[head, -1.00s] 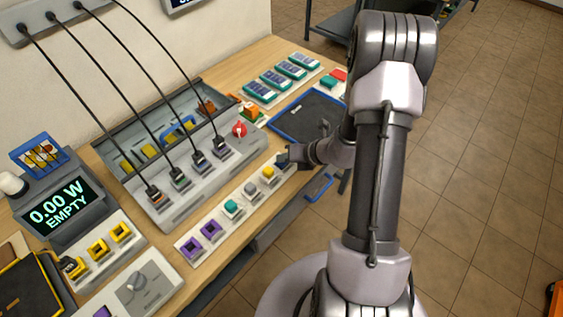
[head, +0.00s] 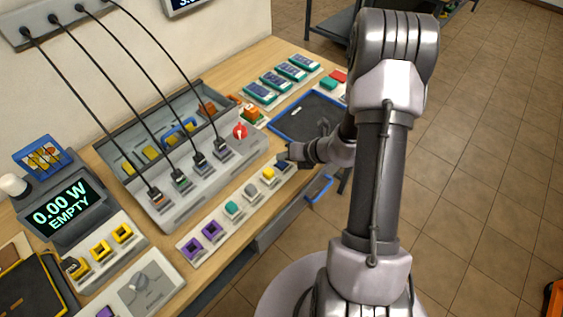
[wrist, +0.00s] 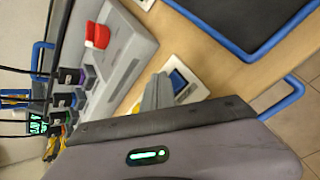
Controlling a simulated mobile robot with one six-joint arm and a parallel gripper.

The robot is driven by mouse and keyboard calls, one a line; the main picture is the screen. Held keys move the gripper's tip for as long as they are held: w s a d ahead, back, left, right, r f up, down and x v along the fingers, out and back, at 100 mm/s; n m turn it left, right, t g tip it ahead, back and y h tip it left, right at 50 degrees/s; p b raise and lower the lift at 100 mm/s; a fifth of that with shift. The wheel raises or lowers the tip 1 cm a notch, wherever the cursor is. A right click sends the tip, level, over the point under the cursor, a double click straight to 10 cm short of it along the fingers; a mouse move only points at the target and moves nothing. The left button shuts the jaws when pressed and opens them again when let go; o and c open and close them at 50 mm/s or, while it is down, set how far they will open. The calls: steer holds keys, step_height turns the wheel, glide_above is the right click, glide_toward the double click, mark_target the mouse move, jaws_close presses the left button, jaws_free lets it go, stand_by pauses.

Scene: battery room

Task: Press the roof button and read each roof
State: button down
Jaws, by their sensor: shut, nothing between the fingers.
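My gripper (head: 285,157) is shut and empty, low over the front row of coloured pieces. In the wrist view its fingertips (wrist: 162,82) are close beside a blue square (wrist: 179,80) set in a white plate. I cannot tell if they touch it. The blue square (head: 283,165) is partly hidden by my gripper in the head view. A display (head: 68,212) reads "0.00 W EMPTY". Several blue-faced panels with teal edges (head: 275,81) lie in a row at the back of the bench. No label marks which piece is the roof button.
A grey console (head: 166,217) with several cabled plugs and a red knob (head: 240,130) stands left of my gripper. A blue-rimmed dark tray (head: 291,136) lies beyond it. Floor is open at right.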

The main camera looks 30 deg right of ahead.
mark_target(284, 165)
step_height(284, 165, up, 5)
steer(key=p, duration=0.4)
steer(key=shift+r, duration=0.1)
stand_by(0.6)
